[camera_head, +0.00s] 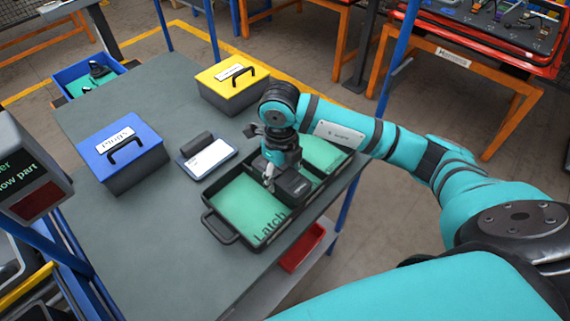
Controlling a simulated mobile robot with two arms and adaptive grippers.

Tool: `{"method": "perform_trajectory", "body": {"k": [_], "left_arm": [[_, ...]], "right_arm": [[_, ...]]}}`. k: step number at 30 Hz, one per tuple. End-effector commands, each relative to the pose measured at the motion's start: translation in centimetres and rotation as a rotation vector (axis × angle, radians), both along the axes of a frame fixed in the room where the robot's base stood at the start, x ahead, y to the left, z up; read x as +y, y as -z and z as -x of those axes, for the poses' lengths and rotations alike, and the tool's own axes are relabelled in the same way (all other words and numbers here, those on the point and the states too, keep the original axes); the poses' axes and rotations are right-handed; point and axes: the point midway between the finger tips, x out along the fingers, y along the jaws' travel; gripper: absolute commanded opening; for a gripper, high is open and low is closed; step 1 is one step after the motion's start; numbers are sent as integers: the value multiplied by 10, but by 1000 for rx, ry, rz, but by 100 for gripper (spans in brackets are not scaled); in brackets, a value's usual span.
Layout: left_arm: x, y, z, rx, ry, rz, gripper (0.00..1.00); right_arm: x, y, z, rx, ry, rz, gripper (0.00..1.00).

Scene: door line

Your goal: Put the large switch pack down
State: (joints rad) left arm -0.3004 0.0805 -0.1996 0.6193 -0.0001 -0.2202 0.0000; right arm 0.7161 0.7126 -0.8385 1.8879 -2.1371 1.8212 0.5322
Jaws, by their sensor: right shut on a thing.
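My right gripper (270,181) points down over the black tray (207,215) and is shut on a dark block, the large switch pack (293,187). The pack is at the right side of the tray's front green compartment, which is marked "Latch", near the divider. I cannot tell whether the pack touches the tray floor. The gripper's fingers are small and partly hidden by the wrist and the pack. My left gripper is not in view.
A blue bin (88,78) is at the far left. A red bin (301,248) sits below the table edge.

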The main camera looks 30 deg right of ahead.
Motion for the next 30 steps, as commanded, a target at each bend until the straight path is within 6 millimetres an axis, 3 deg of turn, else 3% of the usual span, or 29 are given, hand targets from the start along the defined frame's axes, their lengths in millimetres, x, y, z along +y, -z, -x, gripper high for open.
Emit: {"method": "perform_trajectory", "body": {"k": [3,8,12,19,29,30], "left_arm": [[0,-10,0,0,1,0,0],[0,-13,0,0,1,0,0],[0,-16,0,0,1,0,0],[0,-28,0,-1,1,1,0],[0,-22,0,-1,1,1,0],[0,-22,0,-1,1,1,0]], "right_arm": [[-17,-1,-21,-1,3,-1,22],[-28,3,-35,-1,0,-1,22],[-30,9,-36,1,-2,-2,22],[-29,37,-36,2,-2,-2,22],[-30,43,-36,-2,-2,-1,22],[-30,43,-36,-2,-2,-1,60]]}}
